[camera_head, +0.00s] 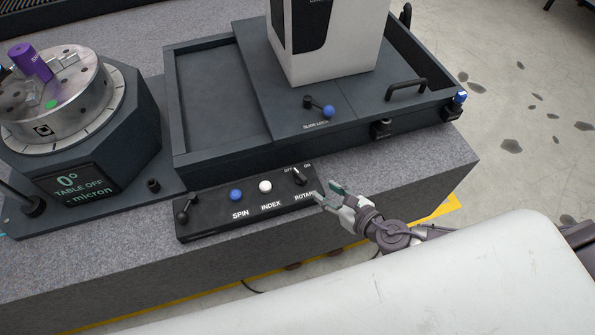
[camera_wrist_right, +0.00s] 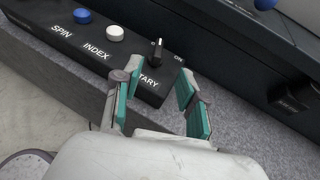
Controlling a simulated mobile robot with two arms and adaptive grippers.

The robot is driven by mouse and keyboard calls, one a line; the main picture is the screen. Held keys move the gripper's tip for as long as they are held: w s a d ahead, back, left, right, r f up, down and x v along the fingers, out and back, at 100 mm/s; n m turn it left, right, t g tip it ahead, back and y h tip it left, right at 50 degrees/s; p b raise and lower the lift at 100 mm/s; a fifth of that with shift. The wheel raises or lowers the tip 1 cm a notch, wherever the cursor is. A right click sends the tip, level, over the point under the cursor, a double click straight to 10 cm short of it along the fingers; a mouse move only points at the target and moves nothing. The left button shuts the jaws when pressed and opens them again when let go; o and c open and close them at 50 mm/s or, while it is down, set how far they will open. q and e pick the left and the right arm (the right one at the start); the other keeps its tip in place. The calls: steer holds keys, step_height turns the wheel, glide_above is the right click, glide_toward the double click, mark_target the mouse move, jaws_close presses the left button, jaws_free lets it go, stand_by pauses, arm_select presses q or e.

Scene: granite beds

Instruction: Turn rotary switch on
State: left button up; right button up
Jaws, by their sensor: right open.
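The rotary switch (camera_head: 299,177) is a small black knob with a light pointer line at the right end of a black control panel (camera_head: 212,214). OFF and ON labels stand above it and a partly covered ROTARY label below. In the right wrist view the knob (camera_wrist_right: 157,50) stands just beyond the fingertips, roughly between them, with ON to its right. My right gripper (camera_head: 328,190) is open and empty, close to the front right of the knob and apart from it. The right wrist view also shows the open gripper (camera_wrist_right: 157,80) with teal pads. My left gripper is not in view.
The panel also has a blue SPIN button (camera_head: 236,195), a white INDEX button (camera_head: 265,186) and a black lever (camera_head: 184,211). A dark tray (camera_head: 280,140) stands right behind it. A round rotary table (camera_head: 62,105) is at left. Bare granite (camera_head: 410,170) lies to the right.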

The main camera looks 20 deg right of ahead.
mark_target(299, 172)
steer(key=x, duration=1.3)
steer(key=shift+w+a, duration=0.15)
steer(key=shift+w, duration=0.2)
jaws_close()
